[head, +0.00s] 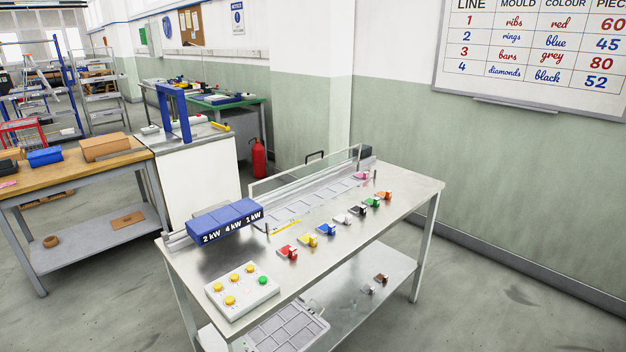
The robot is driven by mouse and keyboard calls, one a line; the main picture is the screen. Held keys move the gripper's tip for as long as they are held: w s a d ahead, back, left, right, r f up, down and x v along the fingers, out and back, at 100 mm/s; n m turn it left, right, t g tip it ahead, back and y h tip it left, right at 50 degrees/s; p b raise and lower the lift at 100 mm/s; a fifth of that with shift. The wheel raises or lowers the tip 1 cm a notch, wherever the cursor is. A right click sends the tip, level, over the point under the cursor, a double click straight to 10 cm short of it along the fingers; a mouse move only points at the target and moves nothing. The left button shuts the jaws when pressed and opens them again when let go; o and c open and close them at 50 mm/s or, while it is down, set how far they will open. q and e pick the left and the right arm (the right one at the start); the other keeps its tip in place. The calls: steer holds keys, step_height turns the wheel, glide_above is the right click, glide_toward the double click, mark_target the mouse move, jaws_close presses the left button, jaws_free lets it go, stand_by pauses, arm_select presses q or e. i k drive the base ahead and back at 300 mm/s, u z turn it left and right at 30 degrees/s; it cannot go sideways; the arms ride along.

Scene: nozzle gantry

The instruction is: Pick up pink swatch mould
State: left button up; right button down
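A small pink piece (361,175), which looks like the pink swatch mould, sits at the far end of the steel table (225,262), beside the end of the long rail bed. It is small in the head view and its details cannot be made out. Another pink item (8,184) lies on the wooden bench at the left edge, too small to identify. Neither of my grippers is in view.
Red (287,252), yellow (308,241), blue (326,229) and several other coloured pieces stand in a diagonal row on the table. A button box (242,290) and blue heater blocks (225,222) stand at the near left. A low clear guard (305,173) runs behind the bed.

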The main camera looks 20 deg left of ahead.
mark_target(360, 175)
steer(key=k, duration=0.3)
steer(key=u, duration=2.2)
steer(key=i, duration=4.4)
steer(key=z, duration=3.65)
steer(key=i, duration=0.5)
steer(key=u, duration=0.05)
